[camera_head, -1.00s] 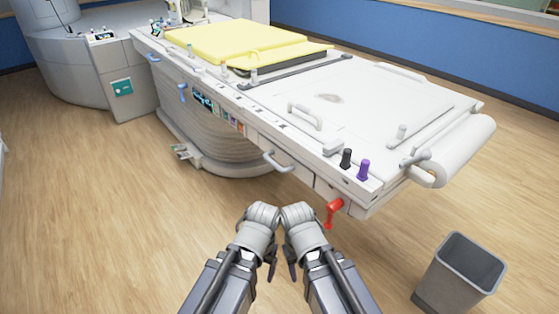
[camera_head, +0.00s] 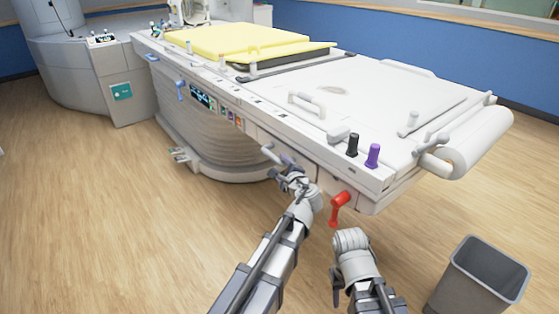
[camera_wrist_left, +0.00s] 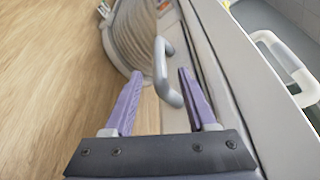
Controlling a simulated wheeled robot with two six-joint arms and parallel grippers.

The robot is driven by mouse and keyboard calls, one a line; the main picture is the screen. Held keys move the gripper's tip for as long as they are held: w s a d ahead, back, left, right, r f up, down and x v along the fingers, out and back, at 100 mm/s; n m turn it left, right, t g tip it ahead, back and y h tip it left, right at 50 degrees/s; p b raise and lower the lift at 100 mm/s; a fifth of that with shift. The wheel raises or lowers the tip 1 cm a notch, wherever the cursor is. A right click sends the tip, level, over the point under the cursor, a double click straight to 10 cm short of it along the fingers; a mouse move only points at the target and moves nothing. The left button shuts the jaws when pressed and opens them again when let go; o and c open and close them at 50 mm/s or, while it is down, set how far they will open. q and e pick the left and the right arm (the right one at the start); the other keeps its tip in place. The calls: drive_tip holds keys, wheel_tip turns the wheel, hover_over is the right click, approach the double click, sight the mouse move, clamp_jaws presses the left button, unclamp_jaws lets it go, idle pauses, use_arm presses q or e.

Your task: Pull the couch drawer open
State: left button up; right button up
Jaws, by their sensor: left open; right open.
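The couch (camera_head: 330,150) is a long white patient table with a drawer front (camera_head: 300,175) on its near side. A grey-white loop handle (camera_head: 267,153) sits on that front, partly hidden behind my left gripper (camera_head: 285,166). In the left wrist view the handle (camera_wrist_left: 168,82) stands between the open purple fingers of my left gripper (camera_wrist_left: 159,75), closer to the right finger. I cannot tell whether they touch. My right gripper (camera_head: 337,284) is open and empty, low in front of the couch, its jaws mostly hidden by the wrist.
A red lever (camera_head: 339,207) hangs under the couch edge, right of my left gripper. A grey bin (camera_head: 480,280) stands at the lower right. Another white handle (camera_head: 307,103) is on the couch top. The wooden floor (camera_head: 120,230) at left is clear.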

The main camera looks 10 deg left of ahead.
sight(273, 157)
use_arm(q)
drive_tip(key=b+x, duration=0.1)
drive_tip(key=x, duration=0.7)
drive_tip(key=shift+s+b, duration=0.1)
drive_tip(key=shift+b, duration=0.2)
drive_tip(key=shift+s, duration=0.1)
clamp_jaws()
idle(1.0)
